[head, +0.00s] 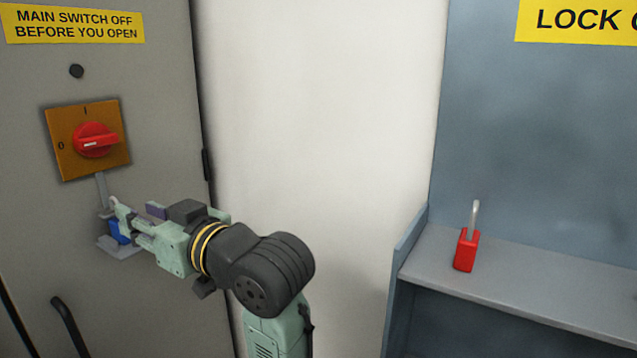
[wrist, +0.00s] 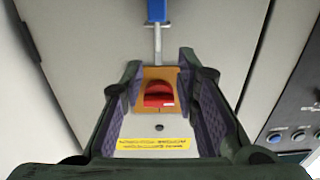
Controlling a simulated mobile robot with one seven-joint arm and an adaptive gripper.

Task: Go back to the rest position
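My gripper (head: 122,224) is in front of the grey cabinet door, below the red rotary switch (head: 95,140). The switch handle lies roughly level, toward the 0 mark, on an orange plate. A blue padlock (head: 117,232) is by the bracket under the switch, partly hidden by my fingers in the head view. In the upside-down wrist view, the fingers (wrist: 160,78) are spread apart with nothing seen gripped between them. The red switch (wrist: 159,95) shows between them, and the blue padlock (wrist: 156,11) is at the top edge, beyond the fingertips.
A red padlock (head: 466,250) stands on a grey shelf (head: 530,285) at the right. A small ledge (head: 122,250) projects below the switch. A dark door handle (head: 68,325) is at the lower left. The pale wall between cabinet and shelf is clear.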

